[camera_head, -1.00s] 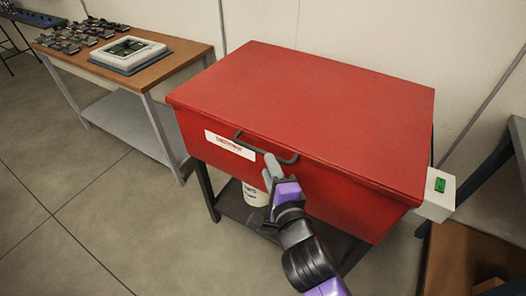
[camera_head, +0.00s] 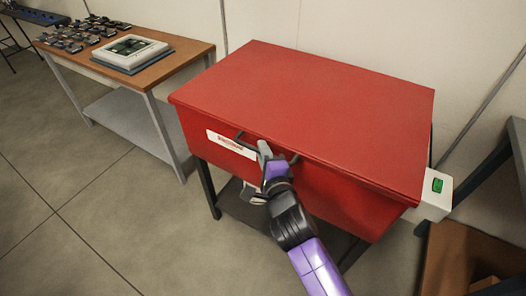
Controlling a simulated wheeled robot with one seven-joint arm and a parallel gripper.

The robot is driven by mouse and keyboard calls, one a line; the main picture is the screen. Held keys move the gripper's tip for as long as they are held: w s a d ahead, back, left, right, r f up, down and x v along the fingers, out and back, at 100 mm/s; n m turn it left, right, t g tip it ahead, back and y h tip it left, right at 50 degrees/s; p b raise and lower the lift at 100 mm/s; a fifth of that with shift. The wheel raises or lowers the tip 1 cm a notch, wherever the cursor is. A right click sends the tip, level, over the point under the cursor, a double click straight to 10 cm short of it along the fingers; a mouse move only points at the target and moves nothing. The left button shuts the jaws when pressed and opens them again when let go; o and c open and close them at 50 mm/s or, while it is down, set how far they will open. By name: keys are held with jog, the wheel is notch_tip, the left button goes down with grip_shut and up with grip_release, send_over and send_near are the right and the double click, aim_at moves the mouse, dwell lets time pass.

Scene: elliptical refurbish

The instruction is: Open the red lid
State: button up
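The red lid (camera_head: 315,103) lies closed on a red box (camera_head: 340,198) that stands on dark legs. A dark bar handle (camera_head: 241,137) is on the front of the box, beside a white label (camera_head: 232,145). My gripper (camera_head: 264,150) is at the handle, in front of its middle and right part, and hides some of it. One grey finger shows against the handle. The other finger is hidden, so I cannot tell whether the gripper is open or shut on the bar.
A white box with a green switch (camera_head: 437,186) is on the right side of the red box. A wooden-topped table (camera_head: 188,52) with electronic parts stands at the left. A dark frame with a brown shelf (camera_head: 447,254) is at the right. Floor at the left front is clear.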

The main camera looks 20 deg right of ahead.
grip_shut()
dwell(1.1)
